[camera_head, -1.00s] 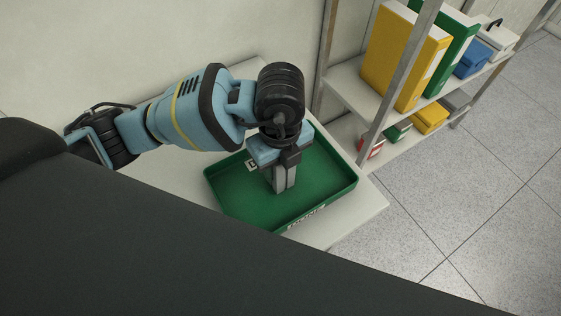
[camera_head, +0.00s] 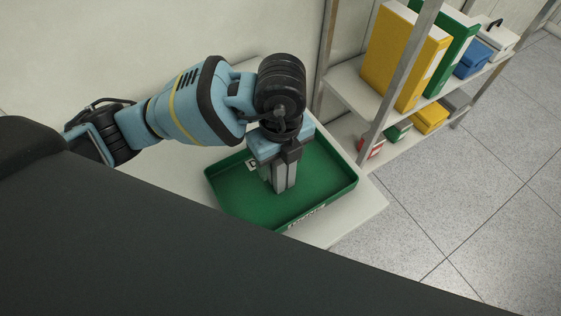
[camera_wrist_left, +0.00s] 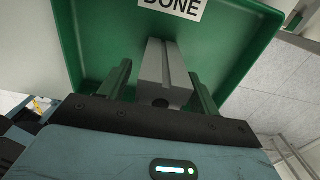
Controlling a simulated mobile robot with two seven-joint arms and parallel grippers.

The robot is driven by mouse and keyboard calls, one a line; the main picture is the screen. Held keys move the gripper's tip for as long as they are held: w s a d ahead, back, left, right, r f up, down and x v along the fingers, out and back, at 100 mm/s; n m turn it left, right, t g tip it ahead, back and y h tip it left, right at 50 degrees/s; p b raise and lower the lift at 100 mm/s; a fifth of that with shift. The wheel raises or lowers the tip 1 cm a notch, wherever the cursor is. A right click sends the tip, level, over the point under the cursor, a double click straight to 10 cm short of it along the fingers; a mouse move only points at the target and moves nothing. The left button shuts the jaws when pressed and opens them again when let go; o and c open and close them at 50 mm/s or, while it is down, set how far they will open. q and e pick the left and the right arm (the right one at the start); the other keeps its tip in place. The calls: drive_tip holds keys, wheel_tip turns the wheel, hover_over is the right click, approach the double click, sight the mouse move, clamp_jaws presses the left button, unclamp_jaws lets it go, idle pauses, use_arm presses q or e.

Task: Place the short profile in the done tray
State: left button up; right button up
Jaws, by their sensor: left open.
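The short profile (camera_head: 285,179) is a grey grooved metal bar inside the green done tray (camera_head: 235,207). In the head view it seems to stand on the tray floor. In the left wrist view the profile (camera_wrist_left: 166,72) shows a groove and a dark round hole at its near end. The done tray (camera_wrist_left: 235,45) carries a white "DONE" label there. My left gripper (camera_head: 281,164) is over the tray, pointing down. Its fingers are open on either side of the profile, with gaps showing on both sides. My right gripper is out of view.
The tray sits on a pale table (camera_head: 355,207). A metal shelf rack (camera_head: 345,75) with yellow (camera_head: 404,55) and green binders and small boxes stands close behind at the right. Open tiled floor lies to the right. A dark surface fills the lower left.

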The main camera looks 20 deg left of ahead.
use_arm(q)
wheel_tip(320, 180, up, 10)
drive_tip(key=shift+f+p, duration=0.15)
drive_tip(key=shift+p, duration=0.6)
drive_tip(key=shift+r, duration=0.45)
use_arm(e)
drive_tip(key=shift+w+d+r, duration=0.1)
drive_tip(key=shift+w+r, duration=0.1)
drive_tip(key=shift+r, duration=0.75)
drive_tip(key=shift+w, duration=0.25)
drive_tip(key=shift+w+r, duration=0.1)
